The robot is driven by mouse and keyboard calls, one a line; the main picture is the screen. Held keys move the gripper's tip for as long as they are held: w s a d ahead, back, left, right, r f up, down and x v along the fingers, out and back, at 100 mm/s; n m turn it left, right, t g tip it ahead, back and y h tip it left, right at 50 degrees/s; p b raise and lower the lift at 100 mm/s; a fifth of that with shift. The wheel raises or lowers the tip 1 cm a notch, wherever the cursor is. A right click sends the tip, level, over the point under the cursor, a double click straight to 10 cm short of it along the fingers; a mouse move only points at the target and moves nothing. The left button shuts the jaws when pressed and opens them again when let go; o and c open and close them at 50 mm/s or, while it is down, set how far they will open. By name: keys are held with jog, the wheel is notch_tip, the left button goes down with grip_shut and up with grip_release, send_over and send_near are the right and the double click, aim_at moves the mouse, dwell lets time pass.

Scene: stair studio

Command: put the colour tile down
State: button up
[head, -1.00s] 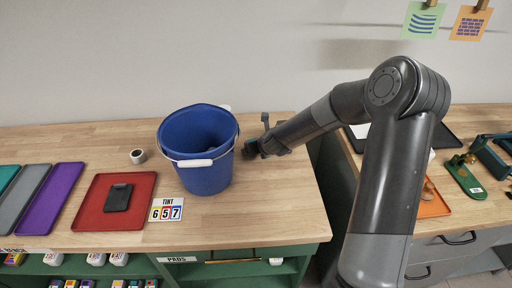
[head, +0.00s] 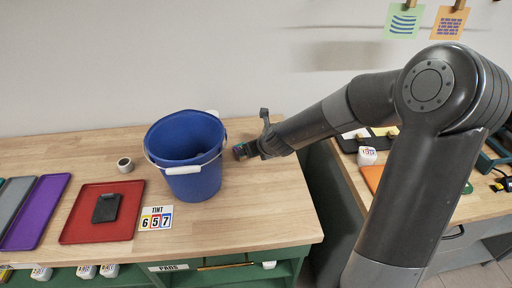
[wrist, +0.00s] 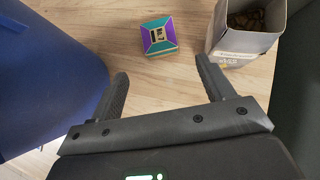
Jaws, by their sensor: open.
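In the wrist view a small block-like tile (wrist: 159,36) with purple and teal sides and a dark letter on a tan face rests on the wooden worktop. My gripper (wrist: 162,72) is open. Its two fingers are apart, with bare wood between them, and the tile lies just beyond the fingertips, seemingly untouched. In the head view my gripper (head: 241,151) is low over the worktop, right of the blue bucket (head: 188,158). A small teal patch shows at its tips there, too small to name surely.
The bucket also fills the left of the wrist view (wrist: 45,60). A grey open box (wrist: 243,42) with brown contents stands right of the tile. A red tray (head: 80,228) holding a dark pad (head: 106,208) and a number card (head: 155,218) lie left. The worktop's front right (head: 255,215) is clear.

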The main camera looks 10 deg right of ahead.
jog(key=s+d+r+n+g+h, duration=0.1)
jog(key=s+r+n, duration=0.4)
jog(key=s+n, duration=0.5)
jog(key=s+d+r+n+g+h, duration=0.1)
jog(key=s+d+r+n, duration=0.2)
jog(key=s+r+n, duration=0.3)
jog(key=s+d+r+n+h, duration=0.1)
jog(key=s+r+n, duration=0.5)
jog(key=s+n, duration=0.9)
jog(key=shift+s+d+r+g, duration=0.2)
jog(key=shift+s+d+g, duration=0.2)
jog(key=shift+s+d, duration=0.4)
